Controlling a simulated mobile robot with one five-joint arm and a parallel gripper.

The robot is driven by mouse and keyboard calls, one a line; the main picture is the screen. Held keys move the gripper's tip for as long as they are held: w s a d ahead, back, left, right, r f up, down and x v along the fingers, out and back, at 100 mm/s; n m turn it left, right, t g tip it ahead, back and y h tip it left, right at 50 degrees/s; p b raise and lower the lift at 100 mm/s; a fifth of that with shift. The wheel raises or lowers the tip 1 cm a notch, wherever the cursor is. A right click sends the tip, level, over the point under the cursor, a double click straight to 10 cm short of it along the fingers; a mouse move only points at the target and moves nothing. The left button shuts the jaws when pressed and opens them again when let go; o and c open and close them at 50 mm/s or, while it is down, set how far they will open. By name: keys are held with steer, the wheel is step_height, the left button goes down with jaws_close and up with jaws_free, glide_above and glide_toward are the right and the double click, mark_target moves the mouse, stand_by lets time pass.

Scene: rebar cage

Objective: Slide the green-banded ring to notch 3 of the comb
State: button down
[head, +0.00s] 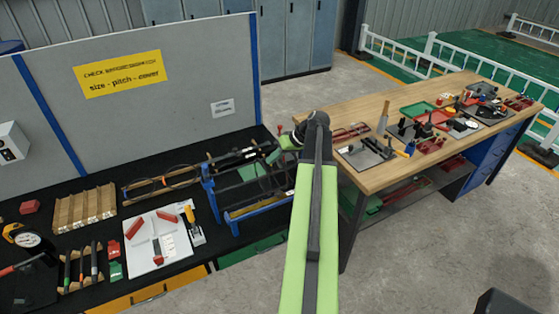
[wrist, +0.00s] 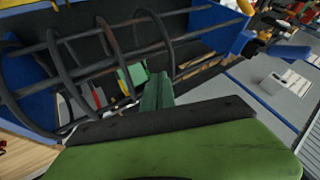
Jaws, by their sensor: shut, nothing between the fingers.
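The rebar cage (head: 248,155) rests on a blue stand (head: 212,200) at the bench's right end. In the wrist view, several dark rings (wrist: 112,58) stand around long dark bars (wrist: 80,34). No green band can be made out on any ring, so I cannot tell which one is green-banded. I cannot make out the comb or its notches. My gripper (head: 288,141) is at the cage's right end, partly hidden behind my arm. In the wrist view, its green fingers (wrist: 158,90) are shut and empty, close to the rings. I cannot tell whether they touch one.
A grey panel with a yellow sign (head: 122,73) stands behind the black bench. A white board with red pieces (head: 158,240) and a wooden rack (head: 85,208) lie left of the stand. A wooden table (head: 375,180) with tools stands at right. The floor at lower right is mostly clear.

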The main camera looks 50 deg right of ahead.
steer(key=shift+w+a+f, duration=0.3)
steer(key=shift+w+f, duration=0.15)
steer(key=shift+f, duration=0.05)
steer(key=a, duration=0.1)
steer(key=w+a, duration=0.1)
steer(key=a, duration=0.1)
steer(key=w+a, duration=0.1)
steer(key=shift+a, duration=0.35)
